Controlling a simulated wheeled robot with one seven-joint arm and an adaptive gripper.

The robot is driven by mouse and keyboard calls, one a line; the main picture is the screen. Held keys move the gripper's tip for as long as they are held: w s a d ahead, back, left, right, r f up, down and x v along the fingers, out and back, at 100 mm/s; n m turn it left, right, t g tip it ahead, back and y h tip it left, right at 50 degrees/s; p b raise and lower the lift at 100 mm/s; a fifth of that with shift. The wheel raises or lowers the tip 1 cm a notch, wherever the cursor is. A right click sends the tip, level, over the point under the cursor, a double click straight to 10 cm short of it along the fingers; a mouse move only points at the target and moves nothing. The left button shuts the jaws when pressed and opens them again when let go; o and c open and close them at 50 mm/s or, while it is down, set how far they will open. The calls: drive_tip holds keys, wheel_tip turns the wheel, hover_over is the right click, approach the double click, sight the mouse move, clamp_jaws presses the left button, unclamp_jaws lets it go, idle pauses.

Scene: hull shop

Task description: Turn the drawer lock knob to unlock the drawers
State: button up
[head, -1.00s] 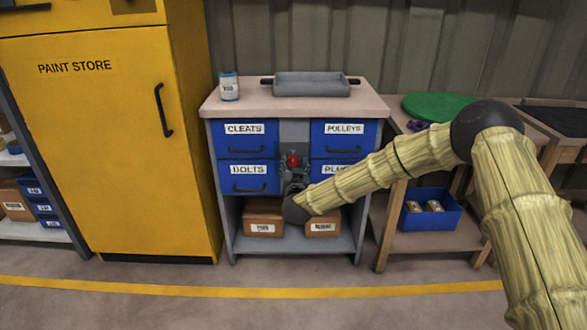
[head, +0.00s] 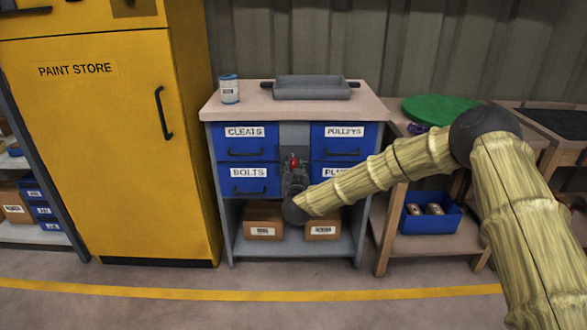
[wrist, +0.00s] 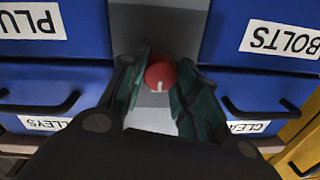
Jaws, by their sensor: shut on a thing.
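The red lock knob (wrist: 159,73) sits on the grey panel between the two drawer columns and has a short white mark. My gripper (wrist: 158,84) is shut on it, with one green-padded finger on each side. In the head view only a sliver of the knob (head: 294,161) shows above my gripper (head: 294,171). The blue drawers are all shut: CLEATS (head: 243,143), BOLTS (head: 249,186), PULLEYS (head: 337,143) and one whose label reads PLU, its remainder hidden by my arm.
A paint can (head: 229,89) and a grey tray (head: 312,88) stand on the cabinet top (head: 260,103). Cardboard boxes lie on its lower shelf. A yellow paint store cabinet (head: 110,170) stands left, a wooden bench (head: 415,240) right. The floor in front is clear.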

drive_tip(key=m+p, duration=0.1)
drive_tip(key=m, duration=0.7)
drive_tip(key=shift+m+p, duration=0.3)
drive_tip(key=shift+p, duration=0.05)
drive_tip(key=m, duration=0.3)
drive_tip(key=shift+d+f+m+h, duration=0.1)
drive_tip(key=shift+f+m+h, duration=0.05)
drive_tip(key=shift+m+h, duration=0.2)
drive_tip(key=m+b, duration=0.1)
drive_tip(key=m, duration=0.5)
drive_tip(key=shift+t, duration=0.3)
drive_tip(key=o, duration=1)
drive_tip(key=shift+o, duration=0.2)
